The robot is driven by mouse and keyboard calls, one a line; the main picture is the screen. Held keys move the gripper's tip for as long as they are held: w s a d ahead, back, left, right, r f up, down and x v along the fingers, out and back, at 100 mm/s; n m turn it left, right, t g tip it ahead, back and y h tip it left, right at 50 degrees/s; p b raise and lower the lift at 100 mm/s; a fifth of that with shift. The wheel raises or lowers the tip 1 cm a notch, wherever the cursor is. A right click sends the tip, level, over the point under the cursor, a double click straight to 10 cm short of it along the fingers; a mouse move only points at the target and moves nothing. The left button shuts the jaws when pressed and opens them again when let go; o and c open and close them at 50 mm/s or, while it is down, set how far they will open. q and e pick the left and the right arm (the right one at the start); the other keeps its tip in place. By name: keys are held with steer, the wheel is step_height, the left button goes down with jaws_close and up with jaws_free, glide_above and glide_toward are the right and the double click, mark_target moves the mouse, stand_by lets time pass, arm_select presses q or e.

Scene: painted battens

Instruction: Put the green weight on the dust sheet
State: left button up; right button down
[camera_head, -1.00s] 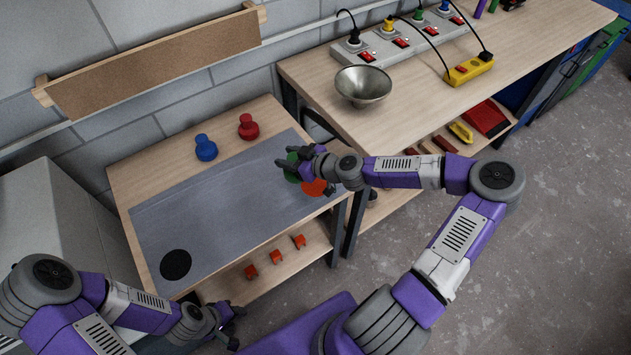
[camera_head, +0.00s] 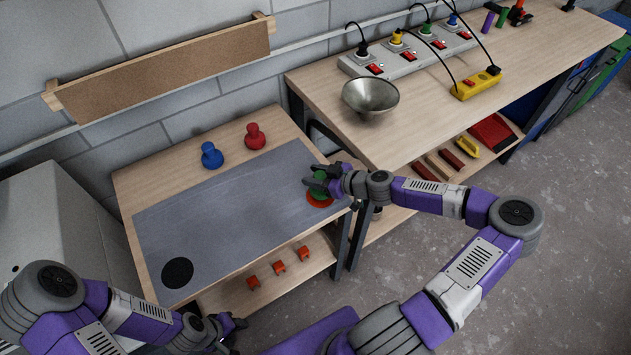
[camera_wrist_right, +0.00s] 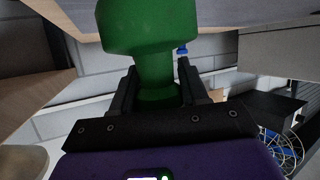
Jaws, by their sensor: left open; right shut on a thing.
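The green weight (camera_head: 320,184) is at the right end of the grey dust sheet (camera_head: 225,210), in front of or above the orange disc (camera_head: 319,201). My right gripper (camera_head: 314,178) is shut on it. In the right wrist view, the weight (camera_wrist_right: 152,32) sits between the two fingers, held at its narrower part. The fingers and arm partly hide it in the head view, and I cannot tell whether it touches the sheet or disc. My left gripper (camera_head: 238,332) is open and empty, low in front of the table.
A blue weight (camera_head: 211,156) and a red weight (camera_head: 255,137) stand on bare wood behind the sheet. A black disc (camera_head: 177,272) lies at the sheet's front left. A metal bowl (camera_head: 370,96) stands on the higher bench. The sheet's middle is clear.

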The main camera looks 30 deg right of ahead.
step_height(320, 180, down, 2)
steer(key=shift+f, duration=0.1)
steer(key=c, duration=0.5)
jaws_free()
steer(key=shift+c, duration=0.2)
steer(key=p+v, duration=0.2)
steer(key=v, duration=1)
